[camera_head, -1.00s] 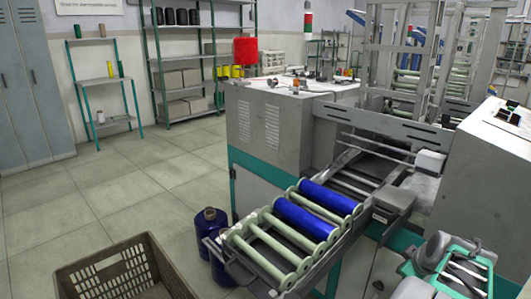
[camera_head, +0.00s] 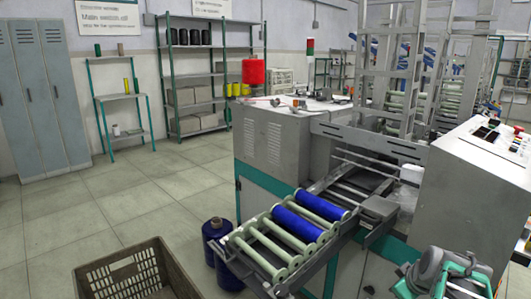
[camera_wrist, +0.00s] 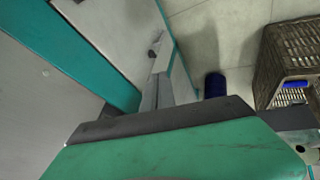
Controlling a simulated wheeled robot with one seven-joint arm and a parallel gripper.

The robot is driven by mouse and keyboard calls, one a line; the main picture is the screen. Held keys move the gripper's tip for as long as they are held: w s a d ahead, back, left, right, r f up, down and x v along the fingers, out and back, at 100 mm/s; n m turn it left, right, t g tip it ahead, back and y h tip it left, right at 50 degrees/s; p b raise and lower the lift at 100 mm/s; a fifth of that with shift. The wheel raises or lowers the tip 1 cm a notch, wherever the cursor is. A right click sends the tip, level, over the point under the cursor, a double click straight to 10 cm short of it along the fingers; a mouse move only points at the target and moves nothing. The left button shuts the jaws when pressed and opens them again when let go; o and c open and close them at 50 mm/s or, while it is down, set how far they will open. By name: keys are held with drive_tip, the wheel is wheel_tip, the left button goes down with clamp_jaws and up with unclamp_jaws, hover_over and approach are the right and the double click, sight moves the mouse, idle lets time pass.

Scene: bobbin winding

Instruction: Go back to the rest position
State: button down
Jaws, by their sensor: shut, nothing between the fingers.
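My folded grey-and-teal arm (camera_head: 448,272) shows at the bottom right of the head view, beside the machine. In the wrist view, my gripper (camera_wrist: 165,145) fills the near foreground as a green block with a dark edge. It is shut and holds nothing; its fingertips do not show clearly. Two blue bobbins (camera_head: 297,223) (camera_head: 325,204) lie on the roller rack (camera_head: 262,254) of the winding machine, apart from my arm.
A brown crate (camera_head: 135,265) stands on the floor at the lower left; it shows in the wrist view too (camera_wrist: 272,62). Blue cylinders (camera_head: 214,231) (camera_wrist: 215,86) stand between it and the rack. The machine (camera_head: 275,145) fills the right; open floor lies left.

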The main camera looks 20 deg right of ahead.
drive_tip(key=w+a+r+m+g+y+p, duration=0.1)
drive_tip(key=a+r+p, duration=0.85)
drive_tip(key=a, duration=0.45)
drive_tip(key=a+r+g+y+p, duration=0.1)
drive_tip(key=a+r+p, duration=0.8)
drive_tip(key=a+r, duration=0.3)
drive_tip(key=s+a+r+m+g+p, duration=0.1)
drive_tip(key=s+a+r+p, duration=0.2)
drive_tip(key=s+a, duration=0.3)
drive_tip(key=shift+a+r+m+y+p, duration=0.2)
drive_tip(key=shift+a+m+y+p, duration=0.2)
drive_tip(key=shift+a+p, duration=0.95)
